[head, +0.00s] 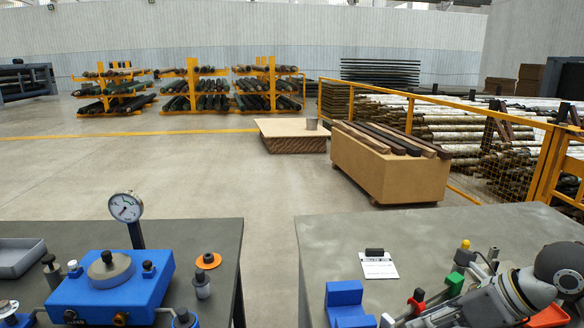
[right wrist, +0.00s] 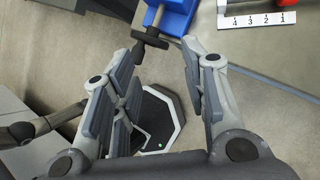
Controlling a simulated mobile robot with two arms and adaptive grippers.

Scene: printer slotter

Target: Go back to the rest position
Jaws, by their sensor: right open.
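My right arm comes in from the lower right of the head view, over the right table (head: 325,240). My right gripper (right wrist: 163,75) shows in the right wrist view with its two grey fingers spread apart. Nothing is held between them. Below the fingers are floor and a dark base plate with a light edge. In the head view the right fingertips cannot be made out clearly at the bottom edge. My left gripper is not seen in either view.
The left table (head: 215,240) bears a blue device (head: 110,285) with a pressure gauge (head: 125,206) standing behind it. On the right table are a blue part (head: 346,302), a white card (head: 378,268) and small coloured parts near my arm. A floor gap separates the tables.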

